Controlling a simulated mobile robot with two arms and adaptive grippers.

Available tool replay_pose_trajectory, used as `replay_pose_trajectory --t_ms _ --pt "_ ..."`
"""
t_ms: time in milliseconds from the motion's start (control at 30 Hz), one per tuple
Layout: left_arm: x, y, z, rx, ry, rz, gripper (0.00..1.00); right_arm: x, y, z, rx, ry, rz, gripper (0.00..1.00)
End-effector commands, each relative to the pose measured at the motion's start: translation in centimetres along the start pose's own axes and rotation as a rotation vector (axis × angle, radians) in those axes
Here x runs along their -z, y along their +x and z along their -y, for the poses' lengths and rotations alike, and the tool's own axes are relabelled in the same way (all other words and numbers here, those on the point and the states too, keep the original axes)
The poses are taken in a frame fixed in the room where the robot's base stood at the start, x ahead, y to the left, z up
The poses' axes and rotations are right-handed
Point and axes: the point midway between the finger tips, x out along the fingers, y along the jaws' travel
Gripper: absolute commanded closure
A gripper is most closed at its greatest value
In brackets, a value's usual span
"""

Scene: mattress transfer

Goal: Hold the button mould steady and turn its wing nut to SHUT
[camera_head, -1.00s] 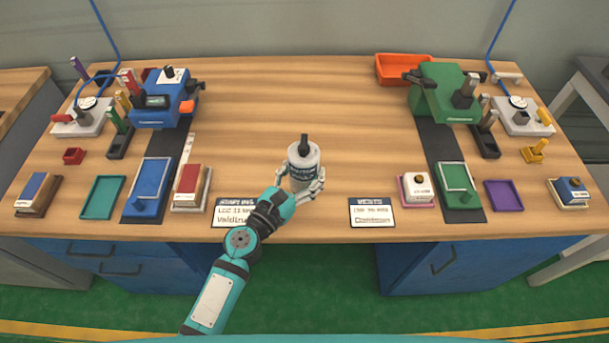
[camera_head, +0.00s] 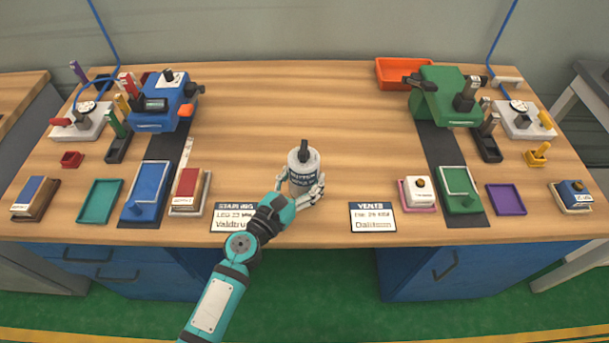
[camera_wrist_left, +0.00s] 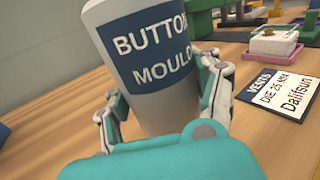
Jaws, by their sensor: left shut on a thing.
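The button mould (camera_head: 303,160) is a grey-white cylinder with a dark blue label, upright near the middle front of the table. The black wing nut (camera_head: 304,146) sits on its top; which way it is set is too small to tell. My left gripper (camera_head: 304,190) is shut around the mould's lower body from the front. In the left wrist view the mould (camera_wrist_left: 155,100) stands between my left fingers (camera_wrist_left: 165,95), and its label reads BUTTON MOULD. The wing nut is out of that view. My right gripper is not in view.
A blue press (camera_head: 165,108) stands back left and a green press (camera_head: 445,100) back right. Label cards (camera_head: 233,217) and (camera_head: 372,217) lie at the front edge. Trays and stamp blocks, such as the purple tray (camera_head: 505,199), line both sides. The table behind the mould is clear.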

Motion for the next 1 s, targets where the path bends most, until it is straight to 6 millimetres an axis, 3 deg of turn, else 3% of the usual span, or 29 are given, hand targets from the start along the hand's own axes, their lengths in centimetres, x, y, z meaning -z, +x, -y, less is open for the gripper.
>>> replay_pose_trajectory --t_ms 1000 --pt "2.8 0.1 0.0 0.0 -0.001 0.004 0.97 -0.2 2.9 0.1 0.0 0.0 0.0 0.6"
